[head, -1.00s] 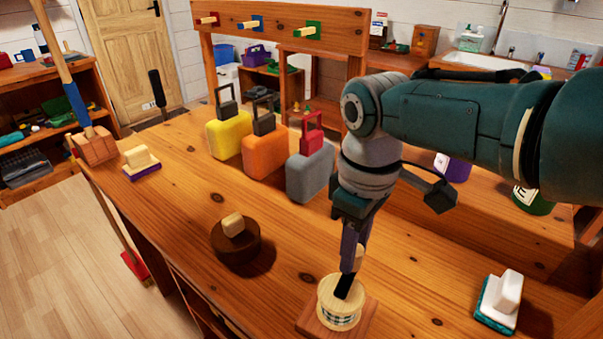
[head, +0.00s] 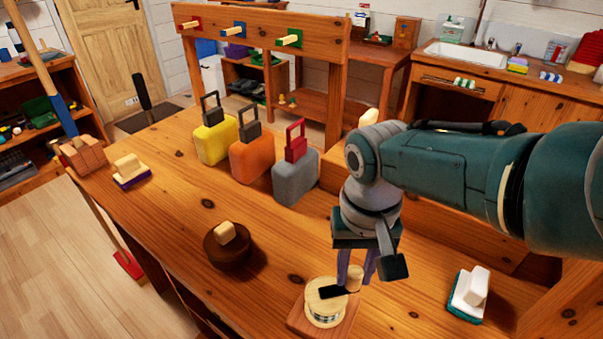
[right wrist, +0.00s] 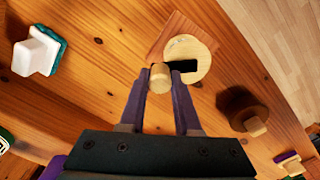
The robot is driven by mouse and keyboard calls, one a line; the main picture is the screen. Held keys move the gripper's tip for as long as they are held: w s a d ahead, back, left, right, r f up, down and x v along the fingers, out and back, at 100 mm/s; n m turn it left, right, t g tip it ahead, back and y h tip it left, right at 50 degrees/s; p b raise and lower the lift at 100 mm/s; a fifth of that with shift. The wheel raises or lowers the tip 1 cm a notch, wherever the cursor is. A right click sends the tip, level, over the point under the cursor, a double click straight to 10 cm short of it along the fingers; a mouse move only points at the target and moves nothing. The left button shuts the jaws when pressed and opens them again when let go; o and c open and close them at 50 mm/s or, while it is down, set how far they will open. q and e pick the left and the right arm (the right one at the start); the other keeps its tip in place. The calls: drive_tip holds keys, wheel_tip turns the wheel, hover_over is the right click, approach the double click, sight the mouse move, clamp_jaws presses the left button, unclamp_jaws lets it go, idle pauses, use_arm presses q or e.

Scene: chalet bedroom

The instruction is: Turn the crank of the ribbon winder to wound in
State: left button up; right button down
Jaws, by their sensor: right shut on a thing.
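The ribbon winder is a pale wooden spool (head: 325,309) on a square wooden base (head: 300,318), near the front edge of the bench. A black crank arm (head: 333,292) lies across its top and points right in the head view. A pale wooden crank knob (head: 355,276) stands at the arm's outer end. My right gripper (head: 357,281) points down with its purple fingers on either side of the knob, shut on it. The right wrist view shows the knob (right wrist: 159,78) between the fingertips, beside the spool (right wrist: 198,66). My left gripper is not in view.
A round dark wooden piece with a pale handle (head: 228,246) stands left of the winder. A white-and-teal block (head: 468,295) lies to its right. Yellow (head: 215,140), orange (head: 250,158) and grey (head: 296,178) cases stand behind. Bare bench separates them.

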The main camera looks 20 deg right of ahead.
drive_tip(key=m, duration=0.1)
drive_tip(key=s+m+p, duration=0.1)
drive_tip(key=shift+a+r+m, duration=0.1)
drive_tip(key=shift+a+m, duration=0.05)
drive_tip(key=shift+m, duration=0.25)
drive_tip(key=s+a+m, duration=0.1)
drive_tip(key=a+m, duration=0.5)
drive_tip(key=m, duration=1.6)
drive_tip(key=shift+s+a+b, duration=0.2)
drive_tip(key=shift+s+b, duration=0.1)
drive_tip(key=shift+b, duration=0.1)
drive_tip(key=shift+m, duration=0.4)
drive_tip(key=c, duration=0.6)
unclamp_jaws()
